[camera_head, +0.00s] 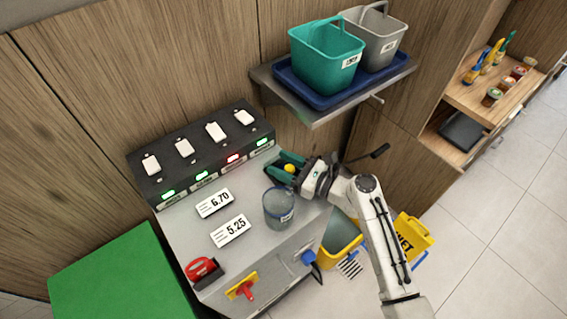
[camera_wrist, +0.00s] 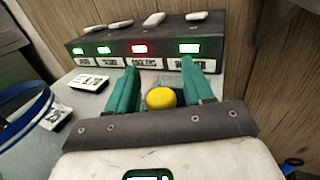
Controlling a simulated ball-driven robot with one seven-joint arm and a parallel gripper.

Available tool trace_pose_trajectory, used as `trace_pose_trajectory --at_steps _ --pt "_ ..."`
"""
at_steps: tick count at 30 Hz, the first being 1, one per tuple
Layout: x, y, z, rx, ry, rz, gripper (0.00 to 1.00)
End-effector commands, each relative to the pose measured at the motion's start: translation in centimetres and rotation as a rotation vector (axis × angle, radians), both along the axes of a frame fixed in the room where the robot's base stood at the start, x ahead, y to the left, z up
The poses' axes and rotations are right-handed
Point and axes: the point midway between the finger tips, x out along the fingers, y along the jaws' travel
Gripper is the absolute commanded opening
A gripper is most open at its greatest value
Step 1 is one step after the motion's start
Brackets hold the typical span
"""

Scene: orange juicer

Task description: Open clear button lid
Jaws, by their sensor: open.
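My gripper (camera_head: 279,169) is open, its two green fingers over the right back part of the grey counter. A round yellow button (camera_head: 290,169) shows between the fingers. In the wrist view my gripper (camera_wrist: 160,70) has one finger on each side of the yellow button (camera_wrist: 161,98), with dark material below it. I cannot make out a clear lid over the button, nor whether the fingers touch anything. The fingers point toward the black switch panel (camera_wrist: 150,46).
The black panel (camera_head: 203,158) has white switches and lights, one red, the others green. A clear blue-rimmed container (camera_head: 279,211) stands close to my gripper. Price cards (camera_head: 230,231) lie on the counter (camera_head: 187,232). A shelf with teal (camera_head: 325,62) and grey buckets overhangs behind.

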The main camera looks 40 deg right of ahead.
Motion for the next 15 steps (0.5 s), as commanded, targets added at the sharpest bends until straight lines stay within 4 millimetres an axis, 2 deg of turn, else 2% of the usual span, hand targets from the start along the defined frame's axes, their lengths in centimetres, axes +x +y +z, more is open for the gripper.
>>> trace_pose_trajectory --at_steps 6,15 --pt "0.00 0.02 -0.03 0.000 0.000 0.000 0.52" --pt "-0.02 0.01 -0.03 0.000 0.000 0.000 0.23"
